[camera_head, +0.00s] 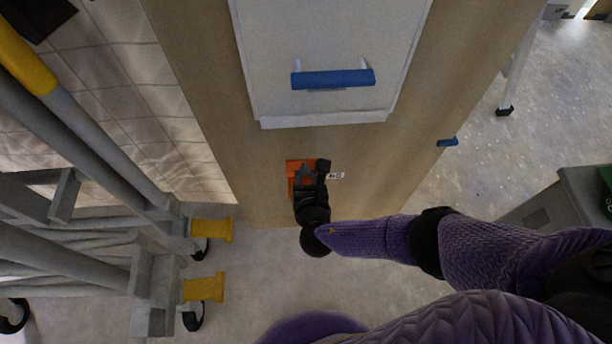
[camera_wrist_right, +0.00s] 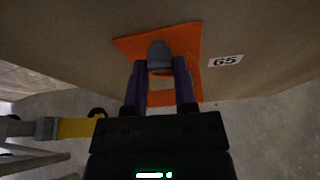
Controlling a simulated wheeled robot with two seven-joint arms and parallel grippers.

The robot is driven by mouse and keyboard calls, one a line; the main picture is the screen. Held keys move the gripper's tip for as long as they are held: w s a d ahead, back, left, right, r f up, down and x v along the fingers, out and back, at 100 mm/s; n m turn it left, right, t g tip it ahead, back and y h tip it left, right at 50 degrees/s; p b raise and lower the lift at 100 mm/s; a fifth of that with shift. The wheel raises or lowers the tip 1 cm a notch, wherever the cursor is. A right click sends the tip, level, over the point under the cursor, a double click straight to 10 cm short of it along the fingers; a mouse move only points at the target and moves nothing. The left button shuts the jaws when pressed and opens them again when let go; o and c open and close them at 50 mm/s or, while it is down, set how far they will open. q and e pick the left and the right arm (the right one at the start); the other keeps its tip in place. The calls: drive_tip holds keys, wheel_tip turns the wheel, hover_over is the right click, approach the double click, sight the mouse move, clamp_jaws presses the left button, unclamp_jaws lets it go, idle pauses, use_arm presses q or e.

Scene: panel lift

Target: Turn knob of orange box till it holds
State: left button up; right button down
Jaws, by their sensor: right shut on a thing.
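The orange box (camera_head: 292,167) is a flat plate on the lower part of the wooden panel in the head view. It also shows in the right wrist view (camera_wrist_right: 130,44), with a grey knob (camera_wrist_right: 159,52) at its middle. My right gripper (camera_wrist_right: 160,72) has its two fingers on either side of the knob and is shut on it. In the head view my right gripper (camera_head: 311,172) covers most of the box and hides the knob. How far the knob is turned cannot be told. My left gripper is not in view.
A white board (camera_head: 330,45) with a blue handle (camera_head: 333,79) sits above the box on the wooden panel (camera_head: 200,60). A small label (camera_wrist_right: 226,61) is right of the box. A grey wheeled frame with yellow feet (camera_head: 211,230) stands at left. Floor below is clear.

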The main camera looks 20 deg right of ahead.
drive_tip(key=shift+d+f+m+y, duration=0.15)
drive_tip(key=shift+m+y, duration=0.25)
drive_tip(key=shift+m, duration=0.4)
drive_tip(key=shift+c, duration=2)
unclamp_jaws()
drive_tip(key=shift+s+r, duration=0.25)
drive_tip(key=shift+r, duration=0.05)
use_arm(q)
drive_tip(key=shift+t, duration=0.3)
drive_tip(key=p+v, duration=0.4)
drive_tip(key=p, duration=0.1)
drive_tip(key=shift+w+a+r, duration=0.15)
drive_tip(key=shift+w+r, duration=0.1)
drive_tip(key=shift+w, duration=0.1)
use_arm(e)
drive_tip(key=v, duration=0.9)
drive_tip(key=shift+s+f, duration=0.15)
drive_tip(key=shift+s, duration=0.1)
